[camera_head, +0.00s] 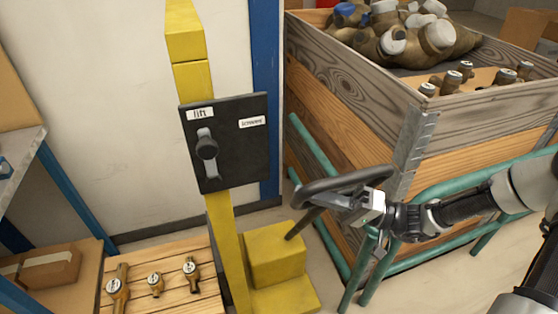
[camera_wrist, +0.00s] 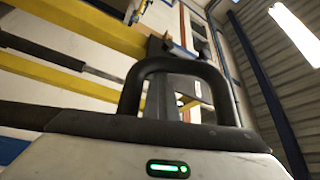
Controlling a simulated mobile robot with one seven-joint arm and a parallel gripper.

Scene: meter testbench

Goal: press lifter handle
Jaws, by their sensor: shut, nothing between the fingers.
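The lifter handle (camera_head: 325,184) is a dark loop on a rod (camera_head: 303,223) that rises at a slant from a yellow foot. It is in the head view, right of the yellow post. My gripper (camera_head: 347,204) is shut and empty at the right side of this loop, very close to it. Whether it touches the loop I cannot tell. In the wrist view, a black arch (camera_wrist: 177,66) rises above a grey body with a green light. I cannot tell there which dark part is the handle.
A black panel (camera_head: 237,167) marked "lift", with a knob, is on the yellow post (camera_head: 222,235). A wooden crate (camera_head: 345,90) of meters on a green frame (camera_head: 447,185) stands close behind my arm. Several brass meters rest on a slatted wooden surface (camera_head: 172,262) at lower left.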

